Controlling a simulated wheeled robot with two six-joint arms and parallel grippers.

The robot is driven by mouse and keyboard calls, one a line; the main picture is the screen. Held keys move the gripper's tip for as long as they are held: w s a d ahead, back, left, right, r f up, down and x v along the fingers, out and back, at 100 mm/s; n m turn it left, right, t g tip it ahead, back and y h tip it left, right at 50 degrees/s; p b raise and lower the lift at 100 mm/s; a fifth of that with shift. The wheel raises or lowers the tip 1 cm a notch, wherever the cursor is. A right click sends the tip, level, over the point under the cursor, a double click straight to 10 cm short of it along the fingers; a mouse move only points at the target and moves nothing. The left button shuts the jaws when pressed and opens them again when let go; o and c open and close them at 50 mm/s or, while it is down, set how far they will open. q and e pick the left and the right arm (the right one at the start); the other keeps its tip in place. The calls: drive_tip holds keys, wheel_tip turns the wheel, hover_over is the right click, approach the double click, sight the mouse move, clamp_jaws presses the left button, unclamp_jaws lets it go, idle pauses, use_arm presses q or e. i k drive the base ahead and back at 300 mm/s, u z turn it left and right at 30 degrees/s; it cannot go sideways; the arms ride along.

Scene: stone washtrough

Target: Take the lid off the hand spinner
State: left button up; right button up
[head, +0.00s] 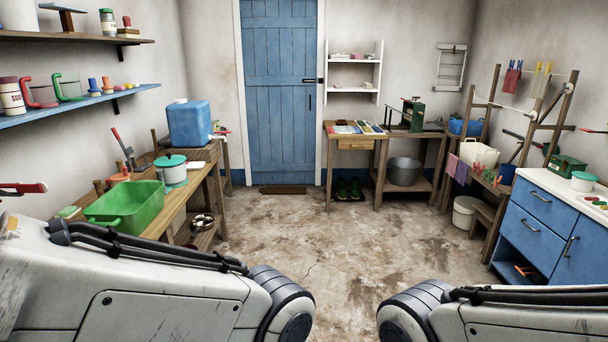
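A white tub with a green lid (171,160), which looks like the hand spinner (173,177), stands upright on the wooden bench at the left. The lid sits on top of it and has a knob. A smaller white pot with a green lid (583,178) stands on the white counter at the right; I cannot be sure from here which of the two is the spinner. Parts of both my arms show at the bottom, but neither gripper is in view. Both arms are apart from the tubs.
A green basin (126,207) sits in front of the left tub, and a blue water container (189,124) stands behind it. The left bench (190,202) is crowded. A blue cabinet (540,214) is at the right. The middle floor (325,240) is clear up to the blue door (282,90).

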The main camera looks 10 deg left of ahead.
sight(169, 161)
drive_tip(key=u, duration=0.15)
drive_tip(key=i, duration=1.9)
drive_tip(key=u, duration=0.5)
drive_tip(key=i, duration=1.9)
drive_tip(key=u, duration=0.3)
